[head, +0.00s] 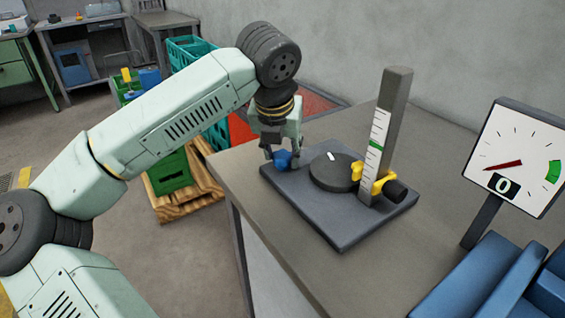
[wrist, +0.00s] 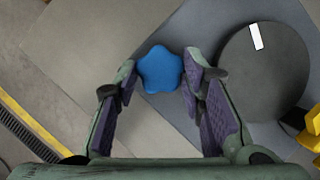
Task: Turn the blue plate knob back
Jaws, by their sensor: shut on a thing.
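The blue knob (head: 283,158) sits at the left corner of a dark grey base plate (head: 345,232). In the wrist view the knob (wrist: 160,69) is star-shaped with rounded lobes. My gripper (head: 281,150) points down at the knob from above. In the wrist view my gripper (wrist: 158,80) has one finger on each side of the knob, shut on it. A round dark plate (head: 336,172) with a white mark lies beside the knob on the base; it also shows in the wrist view (wrist: 263,75).
A dial (head: 517,155) reading 0 stands at right. Blue bins (head: 490,280) stand at front right. Green crates (head: 170,170) stand behind my arm.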

